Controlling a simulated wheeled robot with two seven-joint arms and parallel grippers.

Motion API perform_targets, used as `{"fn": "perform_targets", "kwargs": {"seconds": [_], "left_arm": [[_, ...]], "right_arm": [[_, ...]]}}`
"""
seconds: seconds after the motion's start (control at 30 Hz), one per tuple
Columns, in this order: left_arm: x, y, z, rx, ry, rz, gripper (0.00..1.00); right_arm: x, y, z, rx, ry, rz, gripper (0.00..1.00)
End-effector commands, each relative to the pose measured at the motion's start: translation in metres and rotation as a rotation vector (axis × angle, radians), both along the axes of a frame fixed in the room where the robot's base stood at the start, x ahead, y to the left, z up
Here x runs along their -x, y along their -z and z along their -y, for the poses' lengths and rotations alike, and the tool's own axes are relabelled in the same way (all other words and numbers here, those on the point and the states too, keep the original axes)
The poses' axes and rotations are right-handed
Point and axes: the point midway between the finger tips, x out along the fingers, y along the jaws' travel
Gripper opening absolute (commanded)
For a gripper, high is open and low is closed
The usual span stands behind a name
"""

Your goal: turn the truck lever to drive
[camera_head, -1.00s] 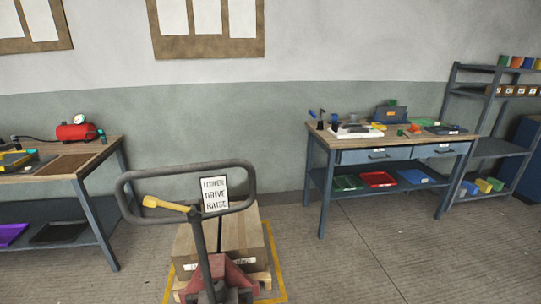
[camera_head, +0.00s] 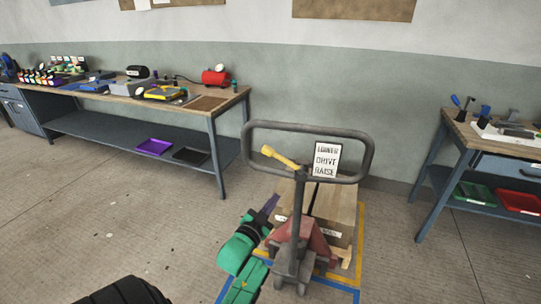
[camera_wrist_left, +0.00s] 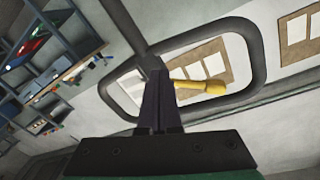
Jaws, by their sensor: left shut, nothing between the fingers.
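The pallet truck's grey looped handle (camera_head: 308,125) stands in the middle of the head view. The yellow lever (camera_head: 282,158) sits inside the loop, its knob pointing left and slightly up. A white sign (camera_head: 326,158) beside it reads LOWER, DRIVE, RAISE. My left gripper (camera_head: 268,207), on a green arm, is low and left of the truck's column, below the lever. In the left wrist view its dark fingers (camera_wrist_left: 160,78) are shut and empty. The yellow lever (camera_wrist_left: 203,88) appears just right of the fingertips there; contact cannot be told. My right gripper is out of view.
Cardboard boxes (camera_head: 331,205) sit on the truck behind the column, inside a yellow floor outline (camera_head: 360,230). A long workbench (camera_head: 228,98) stands left, another (camera_head: 458,128) right. The floor at left (camera_head: 100,210) is open.

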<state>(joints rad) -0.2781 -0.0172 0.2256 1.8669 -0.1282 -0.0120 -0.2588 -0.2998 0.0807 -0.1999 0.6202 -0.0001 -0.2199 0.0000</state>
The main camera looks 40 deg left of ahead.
Motion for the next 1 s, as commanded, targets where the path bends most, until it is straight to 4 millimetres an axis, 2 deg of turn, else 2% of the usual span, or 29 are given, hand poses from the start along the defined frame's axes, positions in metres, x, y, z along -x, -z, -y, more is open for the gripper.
{"fn": "perform_targets", "kwargs": {"seconds": [0.03, 0.1, 0.2, 0.37, 0.77, 0.83, 1.0], "left_arm": [[0.006, -0.049, -0.011, -0.05, -0.027, 0.098, 0.0], [0.017, -0.099, -0.02, -0.11, -0.056, 0.194, 0.0], [0.026, -0.131, -0.025, -0.149, -0.076, 0.255, 0.0], [0.012, -0.141, -0.029, -0.154, -0.076, 0.262, 0.0], [-0.068, -0.167, -0.052, -0.151, -0.075, 0.259, 0.0], [-0.063, -0.148, -0.058, -0.15, -0.074, 0.25, 0.0], [-0.058, -0.129, -0.067, -0.151, -0.074, 0.255, 0.0]], "right_arm": [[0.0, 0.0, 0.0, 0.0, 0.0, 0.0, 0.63], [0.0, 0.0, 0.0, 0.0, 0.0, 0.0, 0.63], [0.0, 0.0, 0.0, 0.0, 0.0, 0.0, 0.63], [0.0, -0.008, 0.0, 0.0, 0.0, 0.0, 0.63], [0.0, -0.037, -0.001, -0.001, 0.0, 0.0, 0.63], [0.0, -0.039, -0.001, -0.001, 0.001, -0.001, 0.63], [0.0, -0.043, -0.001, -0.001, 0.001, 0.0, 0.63]]}}
